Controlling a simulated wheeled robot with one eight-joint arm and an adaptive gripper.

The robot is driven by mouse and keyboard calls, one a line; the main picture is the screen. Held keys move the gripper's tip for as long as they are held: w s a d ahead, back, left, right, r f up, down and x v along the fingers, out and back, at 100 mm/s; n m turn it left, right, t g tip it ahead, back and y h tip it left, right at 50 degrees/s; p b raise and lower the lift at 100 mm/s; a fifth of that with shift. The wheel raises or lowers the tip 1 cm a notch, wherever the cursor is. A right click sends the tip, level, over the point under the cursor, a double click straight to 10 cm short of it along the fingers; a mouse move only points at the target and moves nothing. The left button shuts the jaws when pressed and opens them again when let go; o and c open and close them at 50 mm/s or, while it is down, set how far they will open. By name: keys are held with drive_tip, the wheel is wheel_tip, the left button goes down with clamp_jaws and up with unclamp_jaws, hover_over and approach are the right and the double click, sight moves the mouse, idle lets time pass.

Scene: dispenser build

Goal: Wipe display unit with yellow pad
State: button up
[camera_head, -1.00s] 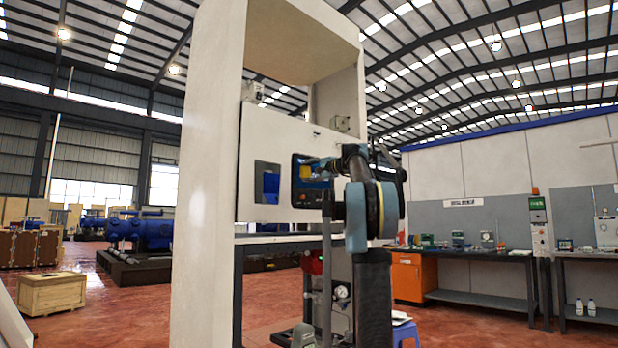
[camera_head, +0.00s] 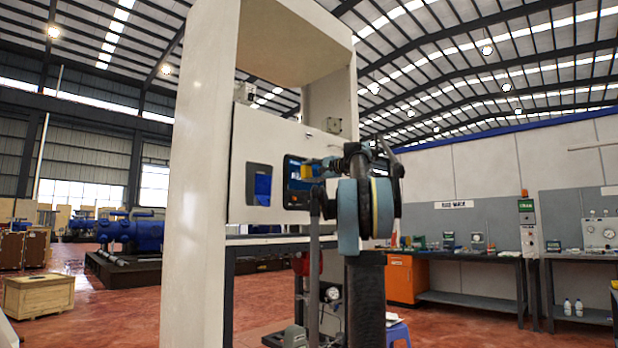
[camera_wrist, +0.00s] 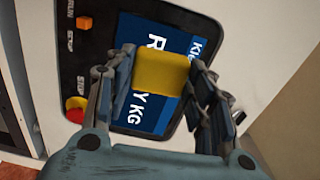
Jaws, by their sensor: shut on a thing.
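The yellow pad (camera_wrist: 161,73) is held between the fingers of my gripper (camera_wrist: 160,78) in the wrist view, in front of the display unit. The display unit's blue screen (camera_wrist: 148,30) shows white lettering and is partly covered by the pad and fingers. Whether the pad touches the screen I cannot tell. In the head view the display unit (camera_head: 293,170) is a dark panel in a white front, and the pad (camera_head: 307,171) shows as a small yellow patch beside it. My arm hides the panel's right part and most of my gripper.
An orange button (camera_wrist: 83,23) and a red emergency button on a yellow base (camera_wrist: 76,109) sit beside the screen. A tall white frame (camera_head: 203,170) surrounds the panel on the left. A workbench (camera_head: 465,254) stands farther right.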

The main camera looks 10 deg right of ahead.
drive_tip(key=shift+v, duration=1.5)
drive_tip(key=shift+w+a, duration=0.1)
drive_tip(key=shift+w, duration=0.05)
drive_tip(key=shift+f+x, duration=0.2)
drive_tip(key=shift+x, duration=1.4)
drive_tip(key=shift+f+x, duration=0.2)
drive_tip(key=shift+x, duration=1.4)
drive_tip(key=shift+a, duration=0.1)
drive_tip(key=shift+x, duration=1)
